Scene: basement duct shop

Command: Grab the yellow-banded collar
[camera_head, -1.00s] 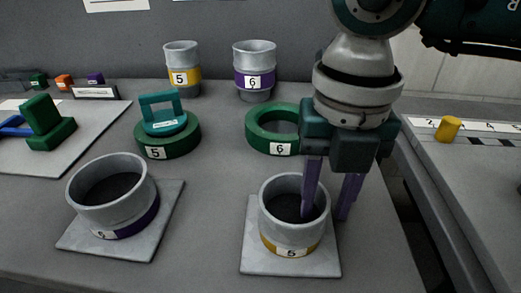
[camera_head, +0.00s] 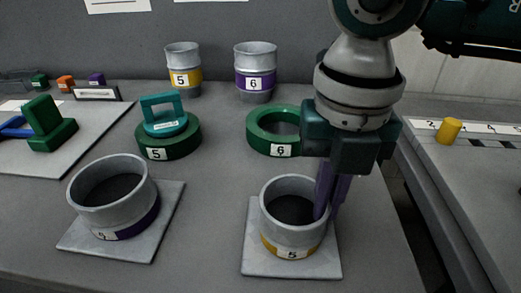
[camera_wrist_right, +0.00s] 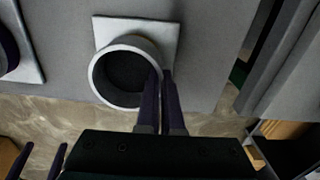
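The yellow-banded collar (camera_head: 291,245), a short grey ring labelled 5, stands on a square grey plate (camera_head: 262,266) at the front right. It also shows in the right wrist view (camera_wrist_right: 107,88). My right gripper (camera_head: 326,212) points down at the collar's right wall. Its purple fingers are close together, one inside the rim and one outside, shut on the wall. In the right wrist view, two slender purple fingers of my left gripper (camera_wrist_right: 36,163) show at lower left, apart and with nothing between them.
A purple-banded collar (camera_head: 112,195) sits on another plate at left. Green rings (camera_head: 168,146) (camera_head: 258,139) lie behind, the left one with a teal handled piece (camera_head: 165,122) on it. Banded cylinders (camera_head: 183,73) (camera_head: 255,72) stand at the back. The table ends at right.

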